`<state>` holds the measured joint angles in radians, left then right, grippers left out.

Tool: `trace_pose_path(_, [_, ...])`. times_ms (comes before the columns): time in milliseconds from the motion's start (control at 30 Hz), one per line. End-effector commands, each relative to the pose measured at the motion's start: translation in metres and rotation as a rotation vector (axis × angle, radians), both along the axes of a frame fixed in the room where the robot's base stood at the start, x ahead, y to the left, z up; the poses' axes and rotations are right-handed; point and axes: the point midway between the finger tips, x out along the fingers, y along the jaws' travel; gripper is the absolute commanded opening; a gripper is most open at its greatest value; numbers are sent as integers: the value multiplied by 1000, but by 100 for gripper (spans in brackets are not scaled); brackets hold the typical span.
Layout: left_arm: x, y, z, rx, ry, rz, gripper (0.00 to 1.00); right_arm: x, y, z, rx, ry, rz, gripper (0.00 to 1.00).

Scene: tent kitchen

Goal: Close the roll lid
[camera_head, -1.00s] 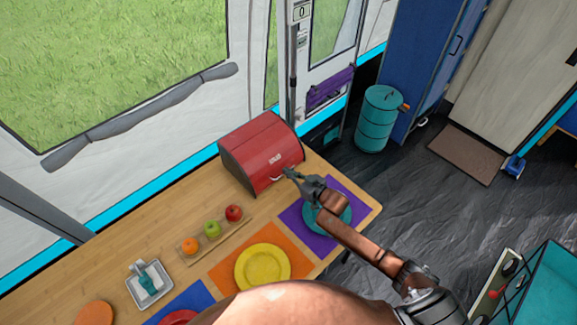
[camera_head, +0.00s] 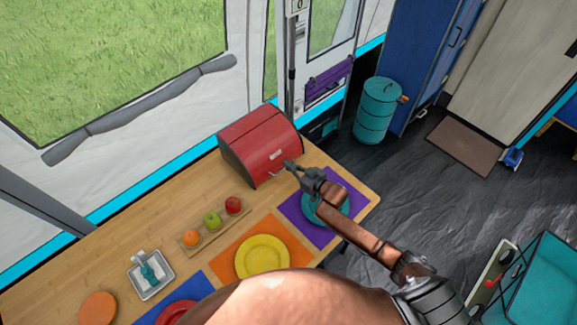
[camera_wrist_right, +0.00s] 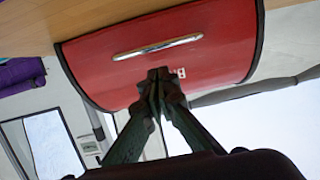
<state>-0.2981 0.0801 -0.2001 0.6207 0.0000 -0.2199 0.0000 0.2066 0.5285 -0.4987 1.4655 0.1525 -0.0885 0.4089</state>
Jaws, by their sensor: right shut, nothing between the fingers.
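The red bread box with the roll lid (camera_head: 262,143) stands at the back right of the wooden table. Its curved red front is down over the opening, and a silver handle (camera_head: 278,171) sits low on it. The lid (camera_wrist_right: 205,50) fills the upper part of the right wrist view, with its handle (camera_wrist_right: 157,47) showing as a bar. My right gripper (camera_head: 289,164) is shut and empty, close in front of the lid near the handle. In the wrist view its fingertips (camera_wrist_right: 158,76) overlap the red lid; whether they touch it I cannot tell. My left gripper is not in view.
On the table are a tray with fruit (camera_head: 186,246), a yellow plate (camera_head: 262,257), a teal plate (camera_head: 318,212) beneath my right arm, and a white dish (camera_head: 141,288). A teal barrel (camera_head: 376,112) stands on the floor beyond the table.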

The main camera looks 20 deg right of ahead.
Motion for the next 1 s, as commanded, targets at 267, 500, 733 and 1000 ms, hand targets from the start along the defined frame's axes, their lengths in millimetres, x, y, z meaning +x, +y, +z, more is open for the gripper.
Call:
trace_pose_path(267, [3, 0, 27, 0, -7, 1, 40, -19, -9, 20, -1, 5, -1, 0])
trace_pose_path(500, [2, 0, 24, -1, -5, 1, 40, -63, -27, 3, 0, 3, -1, 0])
trace_pose_path(733, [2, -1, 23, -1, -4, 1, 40, -84, -35, -4, 1, 0, 0, 0])
trace_pose_path(1000, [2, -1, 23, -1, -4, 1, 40, -87, -37, -4, 0, -1, 0, 0])
